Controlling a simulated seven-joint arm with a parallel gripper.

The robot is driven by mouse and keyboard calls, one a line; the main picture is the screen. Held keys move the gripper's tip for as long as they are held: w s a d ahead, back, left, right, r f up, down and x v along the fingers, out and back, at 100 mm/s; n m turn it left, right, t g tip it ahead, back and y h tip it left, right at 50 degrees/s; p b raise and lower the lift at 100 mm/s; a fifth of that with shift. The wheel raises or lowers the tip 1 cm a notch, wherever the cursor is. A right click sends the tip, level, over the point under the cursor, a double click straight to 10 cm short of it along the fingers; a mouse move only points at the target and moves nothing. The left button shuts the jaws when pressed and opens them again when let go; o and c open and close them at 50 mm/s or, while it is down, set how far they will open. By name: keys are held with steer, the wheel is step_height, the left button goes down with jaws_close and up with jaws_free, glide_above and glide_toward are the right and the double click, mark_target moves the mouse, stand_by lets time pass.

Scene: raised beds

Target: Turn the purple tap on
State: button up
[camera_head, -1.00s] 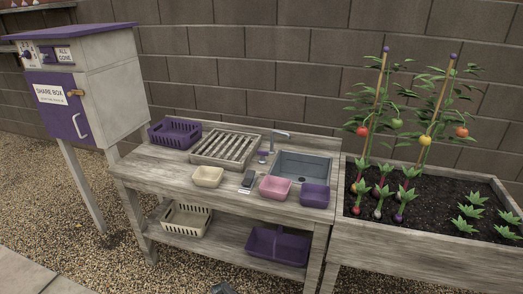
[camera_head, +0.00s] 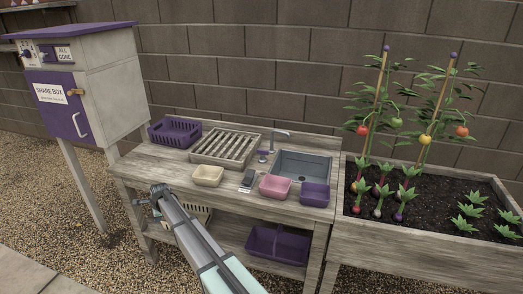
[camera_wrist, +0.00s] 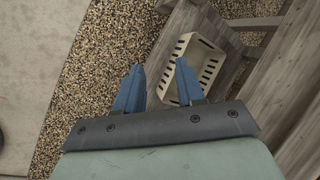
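The purple tap handle (camera_head: 262,154) is a small purple piece at the base of the grey spout (camera_head: 279,134), behind the bench top and left of the grey sink (camera_head: 302,166). Whether it is turned on or off is too small to tell. My gripper (camera_head: 158,192) is in front of the bench's left part, well apart from the tap. In the wrist view my gripper (camera_wrist: 158,85) shows two blue fingers spread apart with nothing between them. The tap is not in the wrist view.
On the bench stand a purple crate (camera_head: 175,132), a slatted rack (camera_head: 224,149), and cream (camera_head: 208,176), pink (camera_head: 275,187) and purple tubs (camera_head: 315,194). A cream basket (camera_wrist: 193,66) sits on the lower shelf. A planted bed (camera_head: 410,245) adjoins on the right.

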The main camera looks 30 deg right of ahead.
steer(key=w+a+r+m+t, duration=0.1)
steer(key=w+a+r+m, duration=0.1)
steer(key=w+r, duration=0.45)
steer(key=w+a+r+m+t, duration=0.1)
steer(key=w+a+r, duration=0.2)
steer(key=w+r, duration=0.35)
steer(key=d+r, duration=0.2)
steer(key=d, duration=0.4)
steer(key=w+d+r+m+g+h, duration=0.1)
steer(key=d+r, duration=0.1)
steer(key=d, duration=0.3)
steer(key=d+r+g, duration=0.1)
steer(key=d+r, duration=0.1)
steer(key=d, duration=0.4)
steer(key=shift+w+d+m+h, duration=0.3)
steer(key=shift+w+m+h, duration=0.05)
steer(key=shift+m+h, duration=0.05)
steer(key=d+r+g+h, duration=0.2)
steer(key=d+r, duration=0.1)
steer(key=d, duration=0.8)
steer(key=m+g+h, duration=0.2)
steer(key=m+g, duration=0.2)
steer(key=g, duration=0.2)
glide_toward(261, 150)
steer(key=x, duration=0.8)
steer(key=shift+s+d+f, duration=0.2)
steer(key=shift+d, duration=0.25)
jaws_close()
